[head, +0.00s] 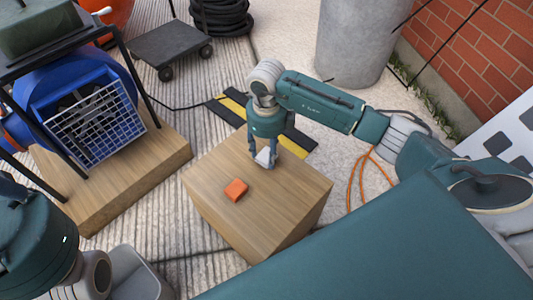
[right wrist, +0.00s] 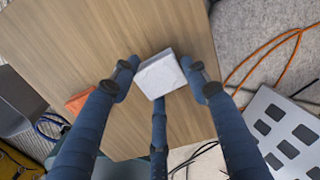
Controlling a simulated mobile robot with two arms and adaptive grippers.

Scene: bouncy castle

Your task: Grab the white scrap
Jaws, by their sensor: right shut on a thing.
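The white scrap (right wrist: 160,74) is a small pale block with a flat face. My right gripper (right wrist: 160,84) is shut on it, with fingers on both sides and one below in the right wrist view. In the head view the right gripper (head: 264,158) points down over the far part of a wooden block, and the white scrap (head: 264,157) shows between its fingers. I cannot tell whether the scrap touches the wood. My left arm shows at the lower left of the head view, but its gripper fingers do not show.
An orange scrap (head: 236,190) lies on the wooden block (head: 270,215), near its middle. A blue blower (head: 90,115) stands on another wooden base at the left. A dark wheeled dolly (head: 170,50), a grey cylinder (head: 355,40) and an orange cord (head: 357,180) are around.

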